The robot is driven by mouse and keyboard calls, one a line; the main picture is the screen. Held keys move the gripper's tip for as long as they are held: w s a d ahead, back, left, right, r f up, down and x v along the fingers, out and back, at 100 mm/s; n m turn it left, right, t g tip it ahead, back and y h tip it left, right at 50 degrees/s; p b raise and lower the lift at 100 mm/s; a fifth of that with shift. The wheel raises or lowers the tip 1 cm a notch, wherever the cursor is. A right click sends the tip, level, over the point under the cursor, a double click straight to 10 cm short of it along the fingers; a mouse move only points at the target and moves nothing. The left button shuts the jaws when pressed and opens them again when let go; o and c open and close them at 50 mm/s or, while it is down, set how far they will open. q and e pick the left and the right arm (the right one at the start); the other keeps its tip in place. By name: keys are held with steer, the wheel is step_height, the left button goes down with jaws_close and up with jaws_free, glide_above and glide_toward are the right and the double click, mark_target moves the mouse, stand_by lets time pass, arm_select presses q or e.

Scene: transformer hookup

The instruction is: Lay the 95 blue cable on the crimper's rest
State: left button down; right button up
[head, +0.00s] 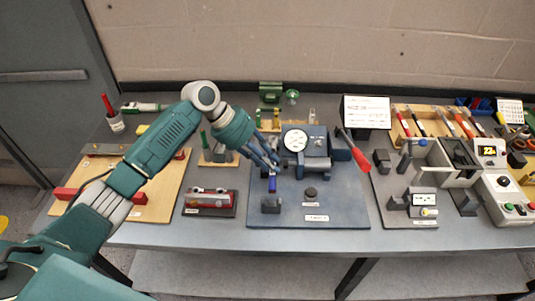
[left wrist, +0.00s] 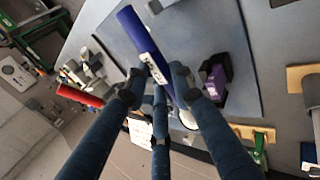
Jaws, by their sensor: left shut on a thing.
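The blue cable (head: 272,184) is a short blue piece with a white printed label, seen close up in the left wrist view (left wrist: 131,24). My left gripper (head: 270,166) is shut on it, with the fingers around its lower part in the left wrist view (left wrist: 158,88). The crimper (head: 317,143) has a white dial and a long red-handled lever, and stands on a blue-grey base plate. A small dark block (head: 271,205), which looks like the rest, stands on the plate just in front of the cable. I cannot tell whether the cable touches it. My right gripper is not in view.
A black knob (head: 310,192) stands on the plate to the right. A dark tray (head: 221,211) with a red and grey piece lies left of the plate. A wooden board (head: 153,208) is further left; grey fixtures and a control box (head: 505,190) are at the right.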

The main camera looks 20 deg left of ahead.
arm_select(q)
step_height(320, 180, down, 5)
steer(key=shift+s, duration=0.1)
steer(key=shift+f, duration=0.7)
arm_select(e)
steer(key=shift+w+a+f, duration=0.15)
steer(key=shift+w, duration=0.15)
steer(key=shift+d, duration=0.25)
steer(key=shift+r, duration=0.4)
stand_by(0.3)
arm_select(q)
steer(key=shift+f+p, duration=0.3)
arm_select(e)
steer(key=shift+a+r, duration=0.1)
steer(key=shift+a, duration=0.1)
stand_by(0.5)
arm_select(q)
steer(key=c, duration=1.4)
jaws_free()
